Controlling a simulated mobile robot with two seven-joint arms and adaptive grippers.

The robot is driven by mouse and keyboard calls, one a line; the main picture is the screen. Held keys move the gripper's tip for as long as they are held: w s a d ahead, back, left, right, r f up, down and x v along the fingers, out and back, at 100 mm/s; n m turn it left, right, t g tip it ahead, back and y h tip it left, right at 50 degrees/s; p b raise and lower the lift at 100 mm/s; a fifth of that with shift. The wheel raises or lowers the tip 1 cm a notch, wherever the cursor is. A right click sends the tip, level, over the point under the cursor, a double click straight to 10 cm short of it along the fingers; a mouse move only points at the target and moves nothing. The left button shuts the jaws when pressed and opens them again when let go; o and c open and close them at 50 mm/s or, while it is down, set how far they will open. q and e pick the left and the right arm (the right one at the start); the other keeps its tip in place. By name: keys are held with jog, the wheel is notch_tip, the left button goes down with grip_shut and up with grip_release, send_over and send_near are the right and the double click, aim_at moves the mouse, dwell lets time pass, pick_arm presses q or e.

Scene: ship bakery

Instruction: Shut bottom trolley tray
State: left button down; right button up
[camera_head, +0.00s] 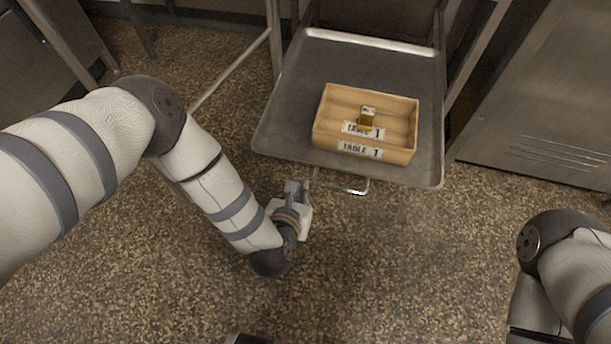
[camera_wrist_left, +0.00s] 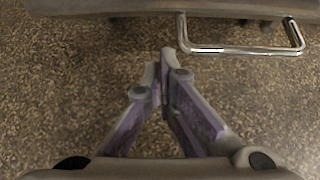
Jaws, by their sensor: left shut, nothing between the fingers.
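The trolley tray (camera_head: 285,128) is a grey metal tray that sticks out toward me from the trolley frame in the head view. A metal loop handle (camera_head: 350,189) is at its front edge. My left gripper (camera_head: 303,187) is shut and empty, close to the left end of the handle, in front of the tray. In the left wrist view the fingertips (camera_wrist_left: 163,60) are just left of and below the handle (camera_wrist_left: 245,50), with the tray's front edge (camera_wrist_left: 110,8) beyond. They look apart from the handle. My right gripper is out of view.
A steel cabinet (camera_head: 545,110) stands right of the trolley. Trolley posts (camera_head: 273,35) rise beside the tray. The speckled floor in front is clear.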

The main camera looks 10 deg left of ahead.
pick_arm(q)
jog(key=shift+w+r, duration=0.3)
jog(key=shift+w, duration=0.7)
jog(key=shift+w+r, duration=0.25)
jog(key=shift+w, duration=0.75)
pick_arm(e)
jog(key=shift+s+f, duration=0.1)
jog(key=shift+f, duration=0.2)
pick_arm(q)
jog(key=shift+w, duration=0.1)
